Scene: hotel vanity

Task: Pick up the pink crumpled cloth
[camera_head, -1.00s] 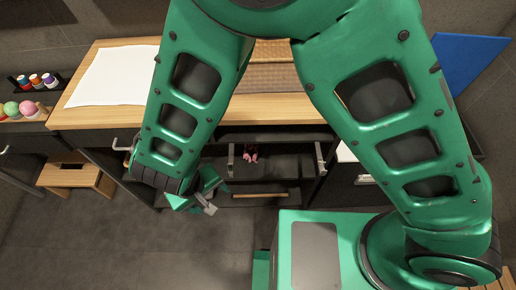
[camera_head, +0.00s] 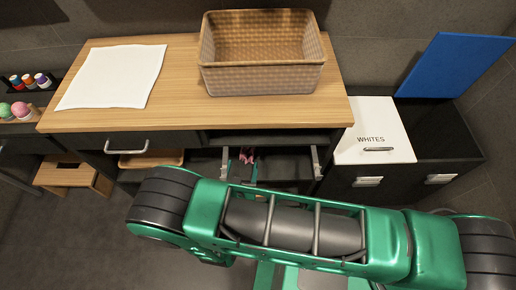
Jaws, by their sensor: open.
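The pink crumpled cloth (camera_head: 247,154) is a small patch inside the open drawer under the wooden counter. Part of it is hidden. My gripper (camera_head: 239,167) shows only as green finger parts at the drawer, one to the left of the cloth and one just below it. The fingers are apart, with nothing visibly held. My arm hides the rest of the gripper, and I cannot tell whether it touches the cloth.
A wicker basket (camera_head: 262,78) and a white folded towel (camera_head: 112,77) lie on the counter (camera_head: 180,108). Right are a white lid marked WHITES (camera_head: 372,128) and a raised blue panel (camera_head: 455,64). A wooden stool (camera_head: 75,177) stands left.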

